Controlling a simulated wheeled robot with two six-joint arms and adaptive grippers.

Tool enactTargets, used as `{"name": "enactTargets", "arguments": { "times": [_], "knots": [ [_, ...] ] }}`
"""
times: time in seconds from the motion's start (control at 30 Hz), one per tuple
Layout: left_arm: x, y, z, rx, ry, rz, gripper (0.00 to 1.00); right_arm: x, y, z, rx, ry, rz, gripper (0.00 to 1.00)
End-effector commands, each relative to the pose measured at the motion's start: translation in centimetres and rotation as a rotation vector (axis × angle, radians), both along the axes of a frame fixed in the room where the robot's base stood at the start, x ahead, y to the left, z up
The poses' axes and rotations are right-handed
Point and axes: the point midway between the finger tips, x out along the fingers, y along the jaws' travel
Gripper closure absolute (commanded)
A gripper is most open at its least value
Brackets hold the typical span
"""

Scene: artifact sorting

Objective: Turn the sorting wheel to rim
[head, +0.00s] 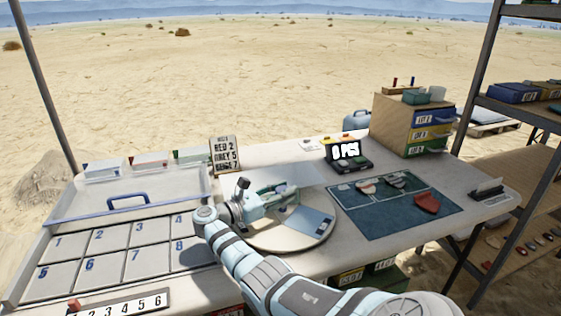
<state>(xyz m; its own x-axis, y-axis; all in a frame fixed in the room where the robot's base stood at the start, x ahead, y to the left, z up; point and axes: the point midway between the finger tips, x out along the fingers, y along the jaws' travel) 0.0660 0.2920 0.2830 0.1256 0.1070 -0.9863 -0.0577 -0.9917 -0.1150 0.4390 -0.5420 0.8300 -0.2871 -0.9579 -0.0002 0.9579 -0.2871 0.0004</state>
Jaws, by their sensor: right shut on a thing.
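The sorting wheel (287,237) is a round pale disc on the table, with a blue and white sector (313,222) on its right side. My right gripper (283,197) reaches over the wheel's far left part and is shut on a part of it. The fingers and wrist hide the exact place of the grip and much of the wheel's left side. The wheel's markings are too small to read. My left gripper is not in view.
A sign (225,155) stands behind the wheel. A dark blue mat (375,222) with sherds lies right, near a display (346,152) and drawer box (400,118).

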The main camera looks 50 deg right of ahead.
Motion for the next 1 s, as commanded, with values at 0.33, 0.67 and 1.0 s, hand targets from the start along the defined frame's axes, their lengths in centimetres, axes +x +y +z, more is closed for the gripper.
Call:
{"name": "enactTargets", "arguments": {
  "times": [0.33, 0.67, 1.0],
  "knots": [
    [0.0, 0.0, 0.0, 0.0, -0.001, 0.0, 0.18, 0.1, 0.2, -0.1, 0.002, 0.002, 0.001, 0.47],
    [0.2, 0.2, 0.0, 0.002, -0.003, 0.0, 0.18, 0.4, 1.2, -0.1, 0.002, 0.001, 0.002, 0.47],
    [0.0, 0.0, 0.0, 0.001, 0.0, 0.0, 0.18, 2.9, 9.7, 0.0, 0.003, 0.003, 0.004, 0.47]
  ]
}}
